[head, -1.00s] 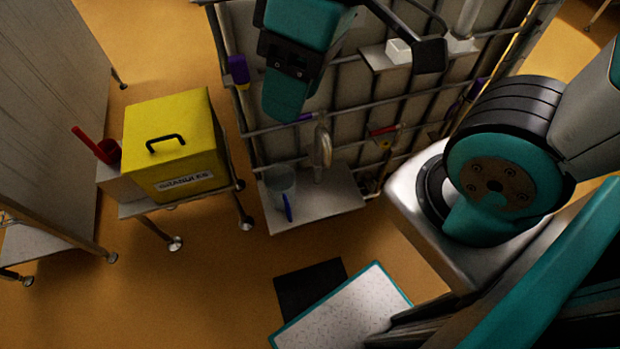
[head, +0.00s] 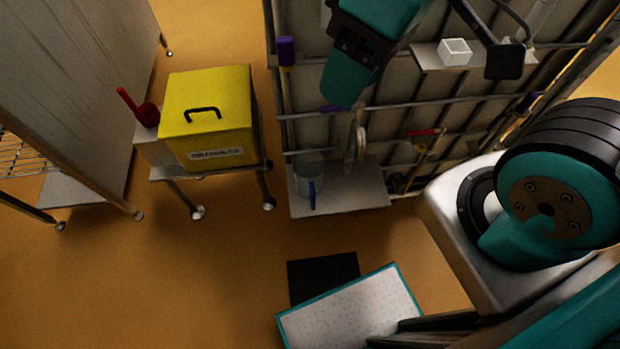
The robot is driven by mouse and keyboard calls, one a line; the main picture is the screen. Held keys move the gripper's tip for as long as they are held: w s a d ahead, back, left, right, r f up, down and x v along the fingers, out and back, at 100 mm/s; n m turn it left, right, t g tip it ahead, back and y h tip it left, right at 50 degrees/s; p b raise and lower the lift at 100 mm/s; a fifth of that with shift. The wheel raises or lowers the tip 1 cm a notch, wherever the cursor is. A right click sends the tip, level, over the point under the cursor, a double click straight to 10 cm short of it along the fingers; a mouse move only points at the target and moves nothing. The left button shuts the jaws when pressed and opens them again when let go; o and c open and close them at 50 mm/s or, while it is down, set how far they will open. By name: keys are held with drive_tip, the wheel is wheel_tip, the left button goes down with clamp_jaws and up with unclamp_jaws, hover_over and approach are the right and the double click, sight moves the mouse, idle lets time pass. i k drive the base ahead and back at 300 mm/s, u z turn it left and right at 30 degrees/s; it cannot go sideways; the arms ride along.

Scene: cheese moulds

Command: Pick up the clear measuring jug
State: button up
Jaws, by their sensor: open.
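The clear measuring jug (head: 307,171) has a blue handle and stands upright near the left end of a low white shelf (head: 350,201). The shelf is at the foot of the rack, and the see-through jug looks faint against it. My gripper (head: 428,72) is partly in view at the top, with teal and black parts on the left and a black pad on bars to the right. It is open and its upper part is cut off. It appears above and to the right of the jug in the picture, well apart from it.
A pale hanging item (head: 355,142) is just right of the jug. A white square cup (head: 455,52) sits on a higher shelf. A yellow box (head: 207,118) and red scoop (head: 140,108) are on a stand at left.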

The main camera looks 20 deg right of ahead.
sight(309, 167)
drive_tip(key=u, duration=2.45)
drive_tip(key=i, duration=1.1)
drive_tip(key=z, duration=3.55)
